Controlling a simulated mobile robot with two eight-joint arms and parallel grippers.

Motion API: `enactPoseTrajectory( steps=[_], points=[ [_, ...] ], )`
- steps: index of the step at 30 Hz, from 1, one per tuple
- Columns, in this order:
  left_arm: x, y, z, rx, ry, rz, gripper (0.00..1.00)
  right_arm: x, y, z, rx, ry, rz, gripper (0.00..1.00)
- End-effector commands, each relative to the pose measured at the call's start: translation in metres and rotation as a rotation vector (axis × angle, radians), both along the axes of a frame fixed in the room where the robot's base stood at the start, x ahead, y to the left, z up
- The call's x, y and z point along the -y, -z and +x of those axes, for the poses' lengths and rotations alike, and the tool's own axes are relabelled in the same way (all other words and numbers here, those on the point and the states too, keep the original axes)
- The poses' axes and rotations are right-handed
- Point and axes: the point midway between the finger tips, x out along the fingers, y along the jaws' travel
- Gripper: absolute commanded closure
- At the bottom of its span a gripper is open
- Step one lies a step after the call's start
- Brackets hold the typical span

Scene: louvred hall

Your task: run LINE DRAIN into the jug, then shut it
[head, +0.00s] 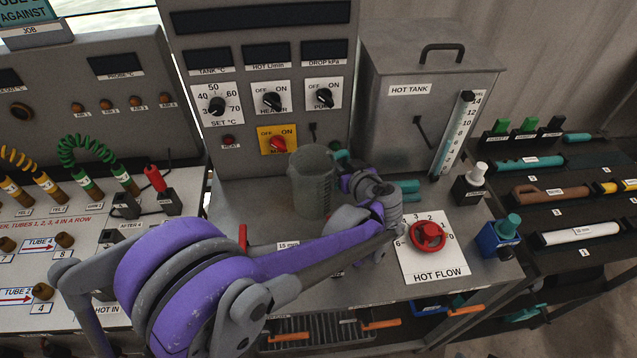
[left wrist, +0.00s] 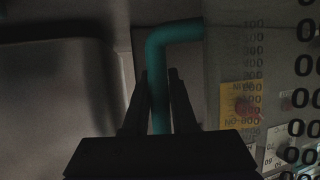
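The clear jug (head: 313,188) with a printed scale is at the middle of the bench, left of my wrist. Its scale also shows large at the right of the left wrist view (left wrist: 255,90). The jug's teal handle (left wrist: 158,60) runs down between the two dark fingers of my left gripper (left wrist: 158,78), which appear closed against it. In the head view my arm and wrist hide the fingers. I cannot tell whether the jug's base touches the bench. Orange levers (head: 380,324) show along the bench's front edge; I cannot tell which, if any, is LINE DRAIN. My right gripper is not in view.
The HOT FLOW plate with a red knob (head: 428,236) lies right of my wrist. The HOT TANK (head: 410,110) and switch panel (head: 262,95) stand behind. A red upright lever (head: 243,238) is near my forearm.

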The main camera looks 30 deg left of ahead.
Motion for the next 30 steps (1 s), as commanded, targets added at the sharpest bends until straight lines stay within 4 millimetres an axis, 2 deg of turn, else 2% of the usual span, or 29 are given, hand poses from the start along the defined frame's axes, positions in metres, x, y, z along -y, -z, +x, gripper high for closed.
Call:
enactPoseTrajectory(
  steps=[1,3,4,30],
  points=[
    [0.0001,-0.0001,-0.0001,0.0,0.0,0.0,0.86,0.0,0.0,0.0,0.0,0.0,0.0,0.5],
    [0.0002,-0.0001,0.0,0.0,0.0,0.0,0.99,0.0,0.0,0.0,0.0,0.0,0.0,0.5],
    [0.0002,-0.0001,0.0,0.0,0.0,0.0,1.0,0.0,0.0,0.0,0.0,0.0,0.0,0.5],
    [0.0002,-0.0002,-0.0001,0.0,0.0,0.0,1.0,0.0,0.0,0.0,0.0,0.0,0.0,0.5]
  ],
)
